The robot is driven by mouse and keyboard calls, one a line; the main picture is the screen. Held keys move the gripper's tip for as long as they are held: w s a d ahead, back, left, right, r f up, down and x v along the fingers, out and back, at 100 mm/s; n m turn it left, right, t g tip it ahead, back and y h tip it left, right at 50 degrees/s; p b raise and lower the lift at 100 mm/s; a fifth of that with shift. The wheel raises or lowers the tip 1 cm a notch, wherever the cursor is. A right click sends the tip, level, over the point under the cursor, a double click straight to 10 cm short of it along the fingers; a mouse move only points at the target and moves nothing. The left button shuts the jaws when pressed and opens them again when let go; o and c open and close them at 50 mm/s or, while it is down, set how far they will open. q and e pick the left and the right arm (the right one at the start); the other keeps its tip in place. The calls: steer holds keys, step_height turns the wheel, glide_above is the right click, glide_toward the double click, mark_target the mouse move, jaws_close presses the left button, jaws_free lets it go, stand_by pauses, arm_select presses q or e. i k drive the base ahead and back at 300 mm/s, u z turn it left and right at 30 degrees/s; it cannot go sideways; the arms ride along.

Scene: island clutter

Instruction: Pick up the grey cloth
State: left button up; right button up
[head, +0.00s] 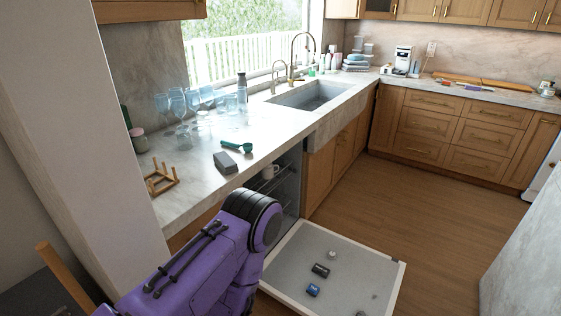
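A dark grey flat block-like thing (225,162) lies on the near part of the marble counter (190,195), close to its front edge. It may be the grey cloth folded up, but I cannot tell for sure. A stack of folded blue and grey cloths or dishes (355,63) sits at the far end of the counter past the sink. My purple arm comes in from the bottom left, below the counter edge. Neither of my grippers shows in the head view.
A green scoop (237,146), a wooden rack (160,180), several glasses (178,103) and a bottle (242,92) stand near the grey thing. Below, an open dishwasher door (330,250) with small items on it juts into the floor space. Wooden floor (425,215) is clear at right.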

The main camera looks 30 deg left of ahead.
mark_target(226, 163)
steer(key=z, duration=0.3)
steer(key=i, duration=0.9)
steer(key=u, duration=1.5)
